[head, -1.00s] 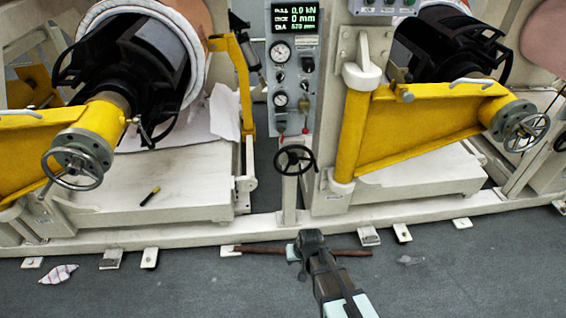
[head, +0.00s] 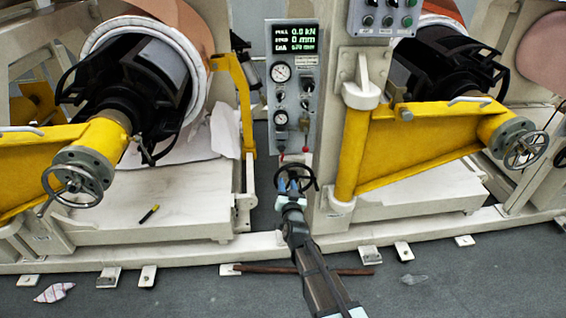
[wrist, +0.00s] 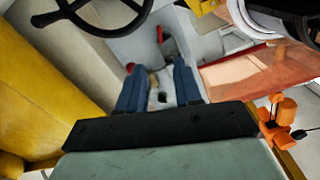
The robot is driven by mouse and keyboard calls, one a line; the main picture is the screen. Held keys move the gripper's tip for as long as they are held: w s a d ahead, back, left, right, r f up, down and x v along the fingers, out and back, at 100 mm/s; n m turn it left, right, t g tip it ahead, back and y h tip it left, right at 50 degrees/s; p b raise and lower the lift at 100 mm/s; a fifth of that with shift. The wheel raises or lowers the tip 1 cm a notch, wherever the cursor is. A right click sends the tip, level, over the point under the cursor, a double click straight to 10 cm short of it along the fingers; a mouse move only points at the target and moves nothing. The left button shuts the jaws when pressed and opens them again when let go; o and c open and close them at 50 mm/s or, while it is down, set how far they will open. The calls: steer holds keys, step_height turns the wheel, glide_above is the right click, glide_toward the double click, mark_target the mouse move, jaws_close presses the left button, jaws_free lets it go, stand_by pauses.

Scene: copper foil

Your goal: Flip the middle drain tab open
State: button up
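The grey gauge panel (head: 295,75) hangs on the post, with small fittings along its lower edge, one of them red (head: 306,149). In the wrist view a red fitting (wrist: 163,36) and a small tan fitting (wrist: 153,79) show beyond and between my fingers. I cannot tell for sure which of these is the middle drain tab, or whether it is open. My gripper (head: 291,184) is just below the panel, overlapping the black handwheel in the head view. In the wrist view my gripper (wrist: 160,90) is open, with its two blue fingers apart and nothing clearly held.
The black handwheel (wrist: 105,12) is close by at upper left in the wrist view. A yellow arm (head: 420,140) stands to the right and another yellow arm (head: 85,150) to the left. An orange fitting (wrist: 282,122) is at right in the wrist view. A brown rod lies on the floor.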

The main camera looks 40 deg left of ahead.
mark_target(282, 156)
steer(key=x, duration=1.4)
steer(key=shift+s+d, duration=0.1)
jaws_close()
